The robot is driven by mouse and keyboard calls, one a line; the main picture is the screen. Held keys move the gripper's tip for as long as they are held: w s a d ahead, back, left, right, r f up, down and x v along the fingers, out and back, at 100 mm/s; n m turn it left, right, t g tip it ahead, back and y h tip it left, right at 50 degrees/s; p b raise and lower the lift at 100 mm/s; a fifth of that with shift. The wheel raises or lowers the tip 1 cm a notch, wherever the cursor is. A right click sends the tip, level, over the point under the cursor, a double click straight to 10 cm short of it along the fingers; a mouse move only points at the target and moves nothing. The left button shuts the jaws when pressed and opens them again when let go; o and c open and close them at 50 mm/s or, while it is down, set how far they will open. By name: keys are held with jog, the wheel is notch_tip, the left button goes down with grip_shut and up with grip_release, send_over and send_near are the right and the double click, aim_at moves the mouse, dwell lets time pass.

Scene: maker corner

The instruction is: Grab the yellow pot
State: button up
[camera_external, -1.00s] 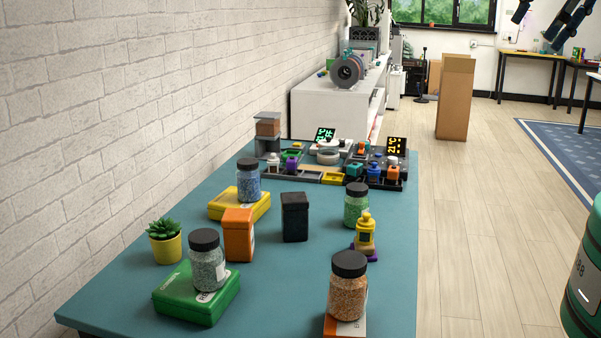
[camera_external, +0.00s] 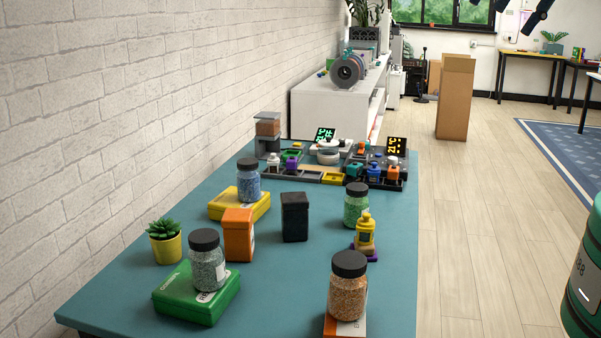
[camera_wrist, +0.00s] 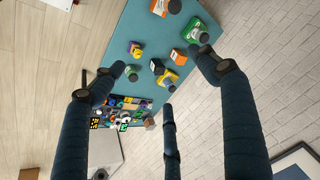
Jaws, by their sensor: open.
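The yellow pot (camera_external: 167,249) holds a green succulent and stands upright at the left edge of the teal table in the external view, behind the green box and close to the brick wall. I cannot make it out in the wrist view; a finger may hide it. My gripper (camera_wrist: 162,76) has its dark blue fingers spread wide and empty in the wrist view, high above and apart from the table. In the external view only dark tips of my gripper (camera_external: 537,16) show at the top right edge.
Near the pot are a green box (camera_external: 190,305) with a jar (camera_external: 207,265) on it, an orange box (camera_external: 238,236) and a yellow box (camera_external: 247,205). A black box (camera_external: 295,217) stands mid-table. The brick wall (camera_external: 150,90) borders the left side.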

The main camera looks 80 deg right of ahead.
jog(key=w+f+m, duration=0.2)
jog(key=w+m, duration=0.3)
jog(key=w, duration=0.7)
jog(key=w+f+m+y, duration=0.1)
jog(key=w+f+m, duration=0.25)
jog(key=w, duration=0.85)
jog(key=w+f+m, duration=0.2)
jog(key=w+m, duration=0.3)
jog(key=w, duration=0.8)
jog(key=w+d+f+m+g+p, duration=0.15)
jog(key=w+f+m, duration=0.55)
jog(key=w+f, duration=0.7)
jog(key=m, duration=0.6)
send_near(166, 241)
jog(key=d+r, duration=0.2)
jog(key=d, duration=0.2)
jog(key=shift+w+d+y, duration=0.2)
jog(key=shift+w+y, duration=0.05)
jog(key=shift+y, duration=0.15)
jog(key=x, duration=0.8)
jog(key=shift+b, duration=0.4)
jog(key=shift+w+a+f, duration=0.1)
jog(key=shift+w+f, duration=0.05)
jog(key=shift+f, duration=0.1)
